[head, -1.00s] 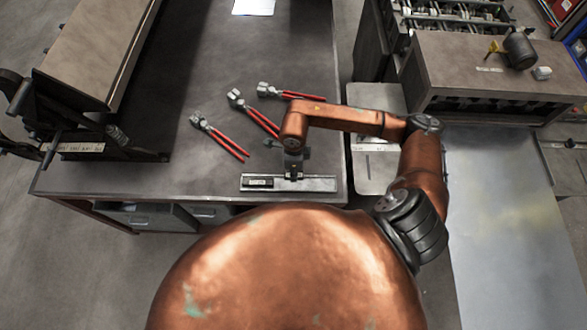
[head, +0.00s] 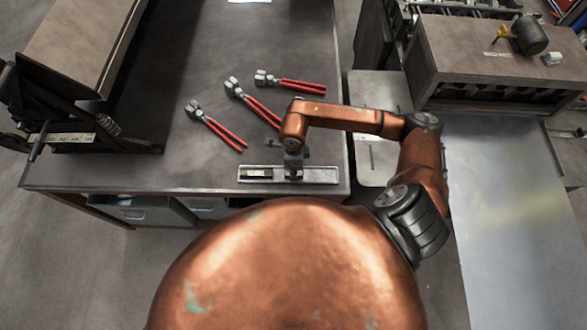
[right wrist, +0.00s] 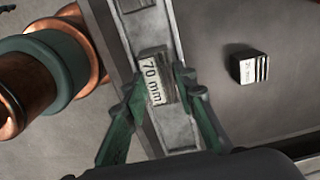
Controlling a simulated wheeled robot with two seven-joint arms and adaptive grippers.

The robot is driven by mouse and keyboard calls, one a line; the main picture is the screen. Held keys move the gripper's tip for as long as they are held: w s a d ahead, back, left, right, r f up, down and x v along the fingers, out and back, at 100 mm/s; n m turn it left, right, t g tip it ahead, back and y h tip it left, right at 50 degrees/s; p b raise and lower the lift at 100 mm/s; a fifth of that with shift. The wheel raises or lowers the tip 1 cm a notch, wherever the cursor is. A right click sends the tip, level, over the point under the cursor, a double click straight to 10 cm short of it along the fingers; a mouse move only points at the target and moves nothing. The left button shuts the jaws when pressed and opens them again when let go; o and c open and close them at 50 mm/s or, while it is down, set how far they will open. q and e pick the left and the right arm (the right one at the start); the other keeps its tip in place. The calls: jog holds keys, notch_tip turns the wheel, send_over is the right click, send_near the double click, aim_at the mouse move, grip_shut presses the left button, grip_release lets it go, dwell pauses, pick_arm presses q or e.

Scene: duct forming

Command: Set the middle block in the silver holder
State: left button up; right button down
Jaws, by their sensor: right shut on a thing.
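The silver holder (head: 322,176) is a long shallow channel near the bench's front edge. It also fills the middle of the right wrist view (right wrist: 176,134). My right gripper (right wrist: 160,82) is shut on a block labelled "70 mm" (right wrist: 152,80), with one finger on each side. The block is at the channel, turned slightly against its walls; whether it rests on the floor I cannot tell. A second block (right wrist: 132,4) sits farther along the channel. A third dark block with a white label (right wrist: 249,67) stands on the bench beside the holder. My left gripper is out of view.
Several red-handled pliers (head: 215,125) lie on the bench behind the holder. A large bending machine (head: 70,50) stands at the left. The bench between machine and pliers is clear.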

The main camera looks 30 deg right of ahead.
jog(key=c, duration=1.5)
grip_release()
notch_tip(320, 180, up, 12)
jog(key=shift+a, duration=0.1)
